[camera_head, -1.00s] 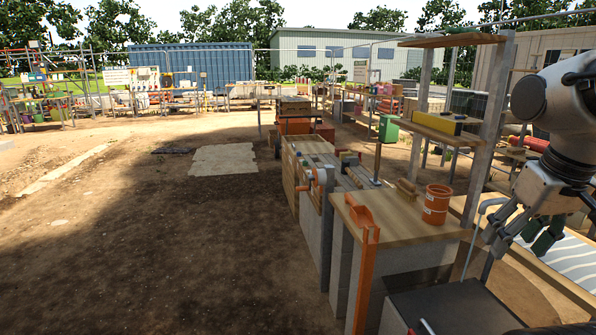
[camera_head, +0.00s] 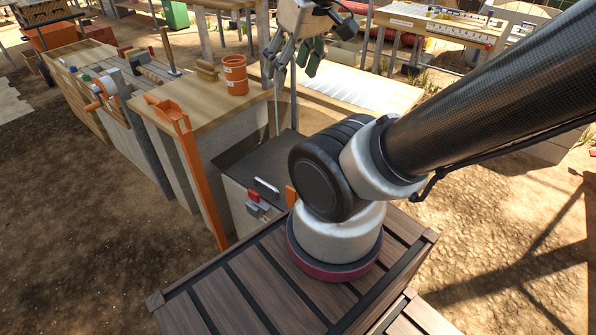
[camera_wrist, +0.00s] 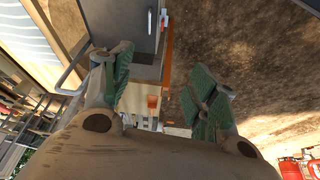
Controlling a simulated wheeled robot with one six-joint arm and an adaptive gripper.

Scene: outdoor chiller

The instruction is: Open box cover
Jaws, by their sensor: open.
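The box is a grey cabinet with a flat dark cover (camera_head: 250,158) and stands low beside the wooden workbench in the head view. A light bar handle (camera_head: 267,187) and a red part (camera_head: 253,196) are at its front. The cover lies flat and looks shut; my arm hides its right side. My gripper (camera_head: 294,58) is above and beyond the box, apart from it, fingers spread and empty.
A wooden workbench (camera_head: 195,117) with an orange pot (camera_head: 235,75) stands left of the box. A striped panel (camera_head: 345,85) lies behind it. A thin bent pipe (camera_wrist: 67,76) runs near the left finger in the wrist view. Open dirt lies at the right.

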